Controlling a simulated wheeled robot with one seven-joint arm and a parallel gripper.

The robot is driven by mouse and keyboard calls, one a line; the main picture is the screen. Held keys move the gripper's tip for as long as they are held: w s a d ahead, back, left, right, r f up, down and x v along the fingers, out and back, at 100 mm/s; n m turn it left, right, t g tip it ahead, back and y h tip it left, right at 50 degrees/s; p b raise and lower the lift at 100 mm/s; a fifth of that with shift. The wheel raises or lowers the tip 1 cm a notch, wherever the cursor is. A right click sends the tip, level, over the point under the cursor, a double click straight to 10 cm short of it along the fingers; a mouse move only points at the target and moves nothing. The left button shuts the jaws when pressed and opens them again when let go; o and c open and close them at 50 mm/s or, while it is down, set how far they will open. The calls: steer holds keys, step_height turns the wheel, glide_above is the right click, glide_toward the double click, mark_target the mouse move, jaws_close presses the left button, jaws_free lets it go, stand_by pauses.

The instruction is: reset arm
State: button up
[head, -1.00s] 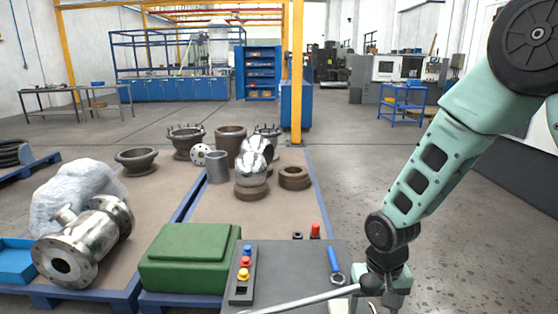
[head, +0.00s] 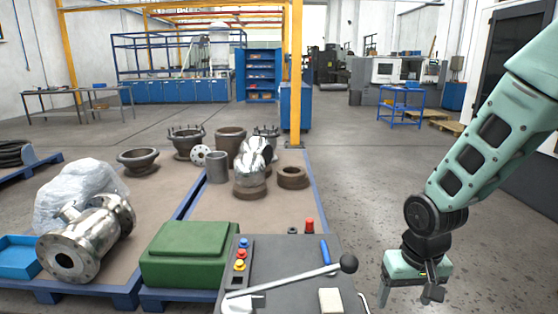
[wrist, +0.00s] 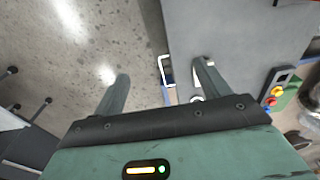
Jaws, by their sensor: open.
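My arm (head: 478,155) reaches down on the right side of the head view. My gripper (head: 409,290) hangs with its fingers pointing down, apart and empty. It is to the right of the grey bench (head: 290,262), over the floor side. The wrist view also shows my gripper (wrist: 163,76), with nothing between its two fingers. The right finger there overlaps the bench edge in the picture, and the left one is over the floor. A lever (head: 285,282) with a black knob (head: 348,263) is left of my gripper, apart from it.
The bench carries a button panel (head: 239,262), a blue-handled tool (head: 325,252), a red item (head: 309,226) and a pale block (head: 330,301). A green case (head: 188,252) and a metal valve body (head: 87,240) are left. Open floor (head: 400,180) lies behind and right of my gripper.

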steer(key=s+d+r+t, duration=0.2)
steer(key=s+d+r, duration=0.5)
steer(key=r, duration=0.1)
steer(key=s+a+r+n+g+p, duration=0.1)
steer(key=s+a+r+n+p, duration=0.1)
steer(key=s+a, duration=0.4)
steer(key=s+a+r+n+g+p, duration=0.1)
steer(key=s+a+r+n+p, duration=0.1)
steer(key=s+a+r+n, duration=0.2)
steer(key=s+a+n, duration=0.1)
steer(key=s+a, duration=0.2)
steer(key=a, duration=0.5)
steer(key=shift+n+g+y, duration=0.3)
steer(key=shift+g, duration=0.1)
steer(key=shift+r, duration=0.1)
